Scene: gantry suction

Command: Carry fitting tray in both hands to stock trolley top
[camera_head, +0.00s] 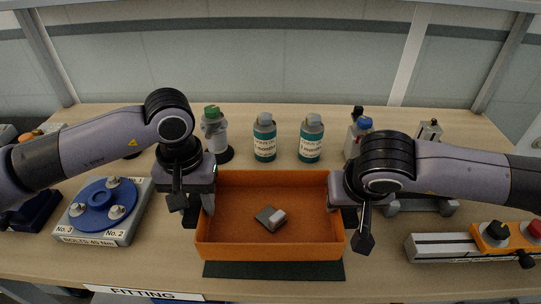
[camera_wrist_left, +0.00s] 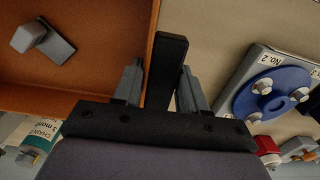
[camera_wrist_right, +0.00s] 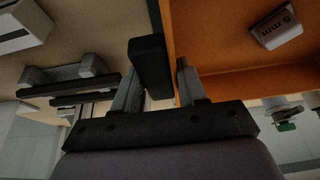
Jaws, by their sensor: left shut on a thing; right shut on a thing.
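The fitting tray is an open orange tray (camera_head: 268,250), level in the head view, with a grey block (camera_head: 271,218) lying inside. My left gripper (camera_head: 197,208) is shut on its left wall; that wall (camera_wrist_left: 152,25) shows in the left wrist view beside the fingers (camera_wrist_left: 160,90). My right gripper (camera_head: 350,222) is shut on the right wall; the wall (camera_wrist_right: 168,35) runs between the fingers (camera_wrist_right: 158,85) in the right wrist view. I cannot tell whether the tray touches the bench. No stock trolley is recognisable in view.
A dark green mat (camera_head: 274,270) shows at the tray's front edge on the wooden bench (camera_head: 375,275). Bottles (camera_head: 265,138) stand behind the tray. A bolt fixture with a blue disc (camera_head: 103,203) is left; a grey-orange device (camera_head: 450,248) is right. A FITTING label (camera_head: 143,293) marks the front edge.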

